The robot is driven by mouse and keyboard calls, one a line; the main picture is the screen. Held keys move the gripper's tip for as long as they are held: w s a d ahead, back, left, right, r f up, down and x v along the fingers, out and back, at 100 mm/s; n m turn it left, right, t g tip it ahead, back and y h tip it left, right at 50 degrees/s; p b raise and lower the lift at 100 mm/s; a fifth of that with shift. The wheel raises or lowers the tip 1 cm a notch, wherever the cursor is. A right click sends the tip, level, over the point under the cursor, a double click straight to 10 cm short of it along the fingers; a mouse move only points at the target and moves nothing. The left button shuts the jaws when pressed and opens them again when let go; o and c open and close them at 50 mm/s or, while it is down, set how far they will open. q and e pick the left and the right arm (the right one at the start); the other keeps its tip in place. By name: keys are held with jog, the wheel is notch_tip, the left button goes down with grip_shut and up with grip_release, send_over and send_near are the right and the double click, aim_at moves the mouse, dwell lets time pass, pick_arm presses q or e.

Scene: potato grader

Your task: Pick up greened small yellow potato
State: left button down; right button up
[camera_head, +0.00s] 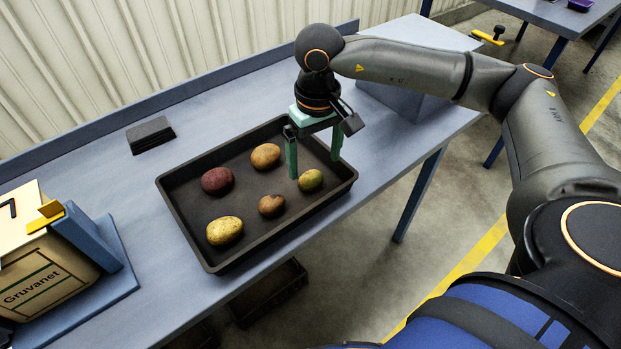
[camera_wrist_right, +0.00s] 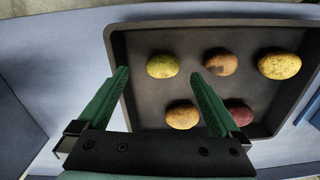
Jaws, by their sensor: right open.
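The greened small yellow potato (camera_head: 311,181) lies in the right end of a dark tray (camera_head: 208,262). It is yellow-green and also shows in the right wrist view (camera_wrist_right: 162,65), between and just beyond the fingertips. My right gripper (camera_head: 315,168) is open and empty over the tray's right end, its green fingers pointing down close to this potato. In the right wrist view, the right gripper (camera_wrist_right: 160,73) has clear space between its fingers. I cannot tell the exact height of the tips above the tray floor. My left gripper is not in view.
The tray also holds a brown potato (camera_head: 271,205), a tan-orange potato (camera_head: 265,156), a red potato (camera_head: 217,181) and a larger speckled yellow potato (camera_head: 225,231). A dark stack (camera_head: 150,134) lies behind the tray.

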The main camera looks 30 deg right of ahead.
aim_at(310, 174)
jog(key=shift+w+a+f, duration=0.15)
jog(key=shift+w+f, duration=0.05)
jog(key=shift+f, duration=1.15)
jog(key=shift+w+a+f, duration=0.1)
jog(key=shift+w+f, duration=0.05)
jog(key=shift+f, duration=1.15)
jog(key=c, duration=1.4)
jog(key=shift+r, duration=0.5)
notch_tip(310, 174, up, 2)
jog(key=shift+d+r, duration=0.1)
jog(key=shift+r, duration=0.15)
jog(key=s+d+r, duration=0.2)
jog(key=s+r, duration=0.1)
jog(key=s+d+r+b, duration=0.1)
jog(key=s+d+r, duration=0.2)
jog(key=s, duration=0.1)
jog(key=s+d+r, duration=0.3)
jog(key=s, duration=0.1)
jog(key=shift+d+r, duration=0.1)
jog(key=shift+r, duration=0.2)
